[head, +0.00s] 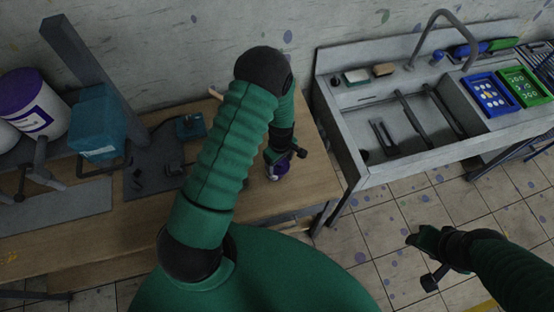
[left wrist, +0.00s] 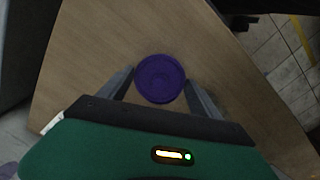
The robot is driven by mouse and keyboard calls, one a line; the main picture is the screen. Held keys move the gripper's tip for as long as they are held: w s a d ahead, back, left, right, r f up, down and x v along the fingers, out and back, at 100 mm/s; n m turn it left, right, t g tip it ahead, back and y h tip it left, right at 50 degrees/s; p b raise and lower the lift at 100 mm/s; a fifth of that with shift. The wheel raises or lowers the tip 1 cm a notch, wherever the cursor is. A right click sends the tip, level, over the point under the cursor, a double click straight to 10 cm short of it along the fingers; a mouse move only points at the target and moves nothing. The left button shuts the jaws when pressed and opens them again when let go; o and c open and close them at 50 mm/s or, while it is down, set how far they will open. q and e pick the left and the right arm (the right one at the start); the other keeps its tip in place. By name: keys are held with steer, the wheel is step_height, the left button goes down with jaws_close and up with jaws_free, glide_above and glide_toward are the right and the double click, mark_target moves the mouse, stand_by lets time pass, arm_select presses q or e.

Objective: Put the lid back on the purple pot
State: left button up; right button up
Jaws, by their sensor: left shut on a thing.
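My left gripper (head: 281,160) is low over the right part of the wooden table, at a small pot (head: 279,171) with purple and white on it, partly hidden by the gripper. In the left wrist view a round purple lid (left wrist: 160,79) lies between the two fingers of the left gripper (left wrist: 160,88), which are shut on its sides. The lid looks level, seen from above. I cannot tell whether it rests fully on the pot, as the pot's body is hidden beneath it. My right gripper (head: 424,240) is over the tiled floor at the right, away from the table; its fingers are unclear.
The wooden table (head: 310,190) has bare room around the pot. A teal machine (head: 97,135) and a large white bucket with a purple lid (head: 32,103) stand at the left. A grey sink (head: 400,125) with tools and trays stands to the right, across a gap.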

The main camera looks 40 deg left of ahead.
arm_select(q)
steer(key=shift+r, duration=0.1)
steer(key=shift+s+a, duration=0.1)
steer(key=shift+a, duration=0.15)
steer(key=a, duration=0.1)
steer(key=a+f, duration=0.1)
steer(key=a, duration=0.1)
steer(key=shift+a, duration=0.2)
steer(key=shift+d+r, duration=0.1)
steer(key=shift+d, duration=0.1)
steer(key=d, duration=0.3)
steer(key=shift+r, duration=0.35)
steer(key=shift+a+f, duration=0.2)
steer(key=shift+a, duration=0.65)
steer(key=shift+a+f, duration=0.2)
steer(key=shift+a, duration=0.65)
steer(key=shift+d, duration=0.25)
steer(key=shift+d+r, duration=0.15)
steer(key=shift+d, duration=0.25)
steer(key=shift+a, duration=0.35)
steer(key=shift+d, duration=0.7)
steer(key=shift+d+r, duration=0.1)
steer(key=shift+d, duration=0.3)
arm_select(e)
steer(key=shift+a+r, duration=0.15)
steer(key=shift+a, duration=0.75)
